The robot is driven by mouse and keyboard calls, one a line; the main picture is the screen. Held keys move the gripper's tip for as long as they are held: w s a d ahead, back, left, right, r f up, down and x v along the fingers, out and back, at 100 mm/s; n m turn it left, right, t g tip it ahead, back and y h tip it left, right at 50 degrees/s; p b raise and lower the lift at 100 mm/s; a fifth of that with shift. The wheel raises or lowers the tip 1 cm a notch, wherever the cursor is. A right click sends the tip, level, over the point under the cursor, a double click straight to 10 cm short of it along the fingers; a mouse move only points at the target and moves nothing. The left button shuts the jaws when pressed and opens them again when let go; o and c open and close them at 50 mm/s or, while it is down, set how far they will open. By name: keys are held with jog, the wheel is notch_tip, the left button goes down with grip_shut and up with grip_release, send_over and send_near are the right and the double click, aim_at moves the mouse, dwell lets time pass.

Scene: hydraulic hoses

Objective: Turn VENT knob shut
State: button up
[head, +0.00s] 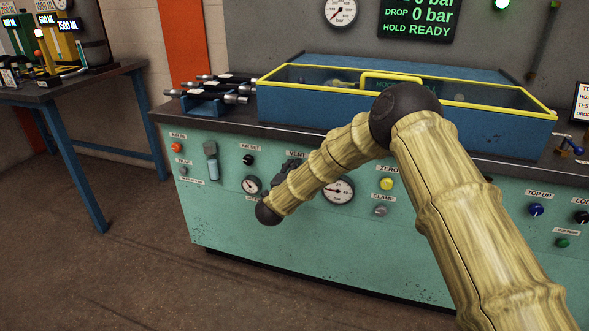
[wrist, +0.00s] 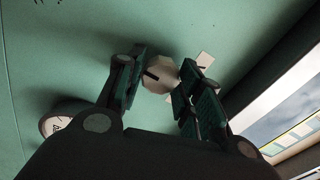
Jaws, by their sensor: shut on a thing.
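The VENT label (head: 293,154) shows on the green panel front in the head view, partly covered by my arm and gripper. The knob under it is hidden there. In the wrist view the VENT knob (wrist: 158,79) is a pale, faceted disc with a dark mark on its face. My gripper (wrist: 163,70) has one finger on each side of it and is shut on it. In the head view only a dark part of my gripper (head: 288,174) shows beside my wooden-looking arm.
A pressure gauge (head: 338,190) sits just right of my forearm and a smaller gauge (head: 251,185) to its left. The ZERO button (head: 386,184) and CLAMP knob (head: 380,211) are farther right. The yellow-rimmed test box (head: 500,131) stands on the bench above.

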jog(key=shift+n, duration=0.3)
jog(key=o, duration=1)
jog(key=shift+o, duration=0.2)
jog(key=v, duration=1.2)
